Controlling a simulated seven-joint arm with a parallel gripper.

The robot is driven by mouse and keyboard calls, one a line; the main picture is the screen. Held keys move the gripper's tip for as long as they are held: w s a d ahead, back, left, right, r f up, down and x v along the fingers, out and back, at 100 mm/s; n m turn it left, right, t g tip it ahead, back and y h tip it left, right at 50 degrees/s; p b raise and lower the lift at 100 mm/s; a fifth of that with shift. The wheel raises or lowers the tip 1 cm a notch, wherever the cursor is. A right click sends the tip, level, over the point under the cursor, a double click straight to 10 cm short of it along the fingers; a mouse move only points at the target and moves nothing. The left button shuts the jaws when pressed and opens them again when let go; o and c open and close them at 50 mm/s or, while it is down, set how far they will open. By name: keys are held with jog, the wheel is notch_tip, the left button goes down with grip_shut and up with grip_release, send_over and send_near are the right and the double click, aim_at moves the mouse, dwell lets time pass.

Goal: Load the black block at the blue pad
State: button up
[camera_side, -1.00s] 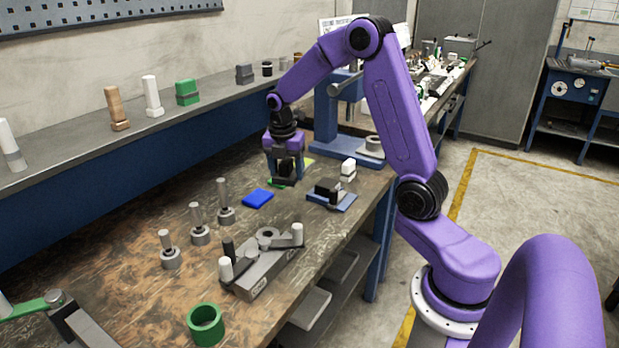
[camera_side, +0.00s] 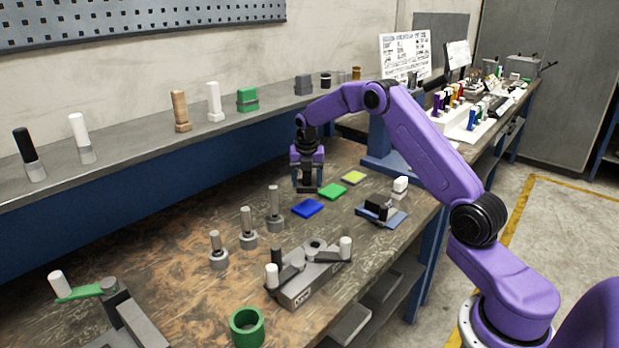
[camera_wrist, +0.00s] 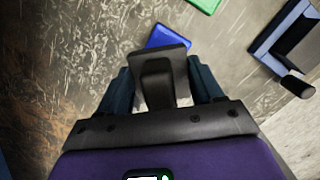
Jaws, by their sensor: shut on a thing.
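My gripper (camera_side: 307,183) is shut on the black block (camera_wrist: 158,62), which sits between the two fingers in the wrist view. In the side view the block hangs dark below the fingers, close above the bench. The flat blue pad (camera_side: 307,208) lies on the bench just in front of my gripper. In the wrist view the blue pad (camera_wrist: 168,37) shows just beyond the block, which hides part of it. I cannot tell the exact height of the block above the bench.
A green pad (camera_side: 332,191) and a yellow pad (camera_side: 353,177) lie to the right of the blue pad. A blue-based fixture (camera_side: 382,213) stands further right. Several upright grey pins (camera_side: 247,230) and a grey clamp fixture (camera_side: 306,275) stand in front.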

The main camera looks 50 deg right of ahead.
aim_at(307, 206)
jog(key=shift+f, duration=2.6)
jog(key=shift+f, duration=0.65)
jog(key=shift+r, duration=0.15)
jog(key=shift+r, duration=3.45)
jog(key=shift+s+a+r+m, duration=0.1)
jog(key=shift+s+a+m, duration=0.1)
jog(key=shift+a+m, duration=0.35)
jog(key=s+a+r+m+g+y, duration=0.1)
jog(key=s+a+r+m+g, duration=0.1)
jog(key=s+a+m, duration=1.5)
jog(key=s+r+m, duration=0.1)
jog(key=m, duration=0.7)
jog(key=shift+s+r+g, duration=0.35)
jog(key=shift+s+g, duration=0.05)
